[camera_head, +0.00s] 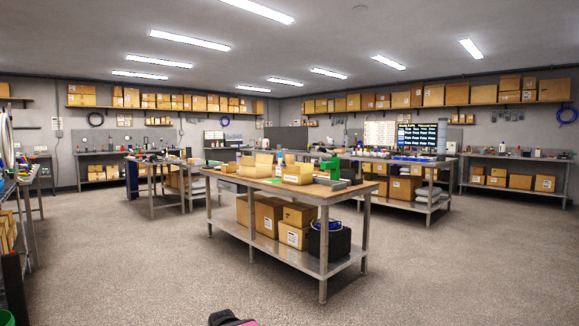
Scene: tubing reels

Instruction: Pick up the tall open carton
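Several tan open cartons stand on the top of the central workbench (232,184). One open carton (256,170) is near the middle of the bench top, with raised flaps behind it. Another open carton (297,174) stands to its right. From this distance I cannot tell for certain which one is the tall open carton. My gripper is not clearly in view. A dark shape with a pink edge (232,319) shows at the bottom edge, and I cannot tell what it is.
Another workbench (425,190) stands behind. Shelves of boxes (433,95) line the walls. The speckled floor (130,270) in front is clear.

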